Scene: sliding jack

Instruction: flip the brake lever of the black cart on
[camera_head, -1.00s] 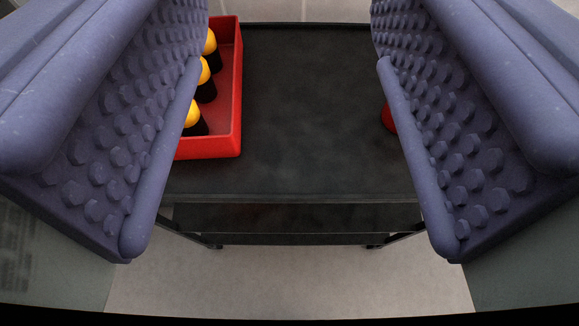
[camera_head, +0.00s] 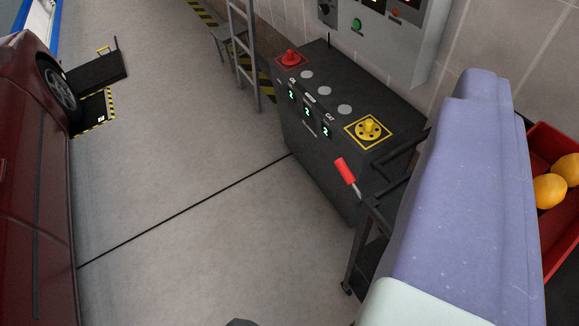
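The black cart (camera_head: 362,238) shows at the right, mostly hidden behind my gripper; a side of its frame and a caster are visible. A lever with a red handle (camera_head: 345,171) and a short metal rod sticks up from the cart's near corner, leaning up and left. It looks like the brake lever. My gripper (camera_head: 462,190) fills the right side as one large lavender-blue piece, apart from the handle in the picture. Its second finger cannot be made out, so its opening is hidden.
A dark control console (camera_head: 320,130) with red and yellow knobs stands just beyond the cart by the wall. A red tray (camera_head: 545,240) with yellow-topped items is at the right edge. A dark red car (camera_head: 30,180) is at the left. The floor (camera_head: 190,180) between is open.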

